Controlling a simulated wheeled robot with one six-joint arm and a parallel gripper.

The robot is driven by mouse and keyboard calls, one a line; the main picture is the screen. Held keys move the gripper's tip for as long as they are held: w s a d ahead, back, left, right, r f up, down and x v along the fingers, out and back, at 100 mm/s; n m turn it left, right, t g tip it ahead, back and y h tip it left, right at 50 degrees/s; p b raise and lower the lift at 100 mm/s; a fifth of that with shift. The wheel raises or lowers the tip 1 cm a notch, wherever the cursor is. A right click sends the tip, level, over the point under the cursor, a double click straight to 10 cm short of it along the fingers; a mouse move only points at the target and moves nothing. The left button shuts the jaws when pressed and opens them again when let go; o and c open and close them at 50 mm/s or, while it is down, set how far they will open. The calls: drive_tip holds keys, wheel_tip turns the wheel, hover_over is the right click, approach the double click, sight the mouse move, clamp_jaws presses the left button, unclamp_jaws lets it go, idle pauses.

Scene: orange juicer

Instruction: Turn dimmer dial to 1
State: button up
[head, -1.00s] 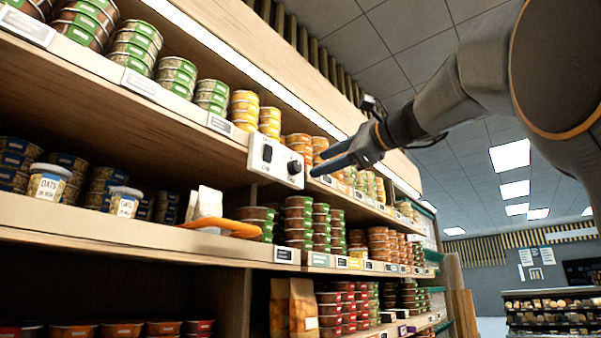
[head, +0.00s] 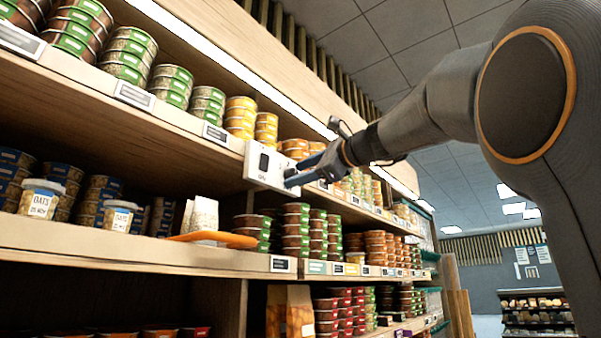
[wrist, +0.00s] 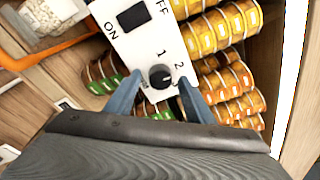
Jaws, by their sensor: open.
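A white control panel (head: 257,163) is fixed to the shelf edge. In the wrist view the panel (wrist: 126,38) shows a black rocker switch (wrist: 132,17) marked ON and OFF, and the black round dimmer dial (wrist: 160,77) with labels 1 and 2 beside it. The dial's exact setting is too small to tell. My gripper (head: 288,171) is at the panel and covers the dial in the head view. In the wrist view my gripper (wrist: 157,83) is open, with one blue finger on each side of the dial, apparently not touching it.
Stacked tubs (head: 240,118) fill the shelf above and right of the panel. Oats jars (head: 40,199) stand at left. The aisle at right is open.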

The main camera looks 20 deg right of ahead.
drive_tip(key=c, duration=1)
drive_tip(key=shift+c, duration=0.2)
drive_tip(key=shift+f+n+b, duration=0.1)
drive_tip(key=shift+n+b, duration=0.2)
drive_tip(key=shift+b, duration=0.15)
drive_tip(key=shift+w+d+n+y+b, duration=0.1)
drive_tip(key=shift+n+y+b, duration=0.3)
drive_tip(key=shift+n+b, duration=2.5)
drive_tip(key=shift+n+y+b, duration=0.4)
drive_tip(key=shift+n+b, duration=2.35)
drive_tip(key=shift+n, duration=0.55)
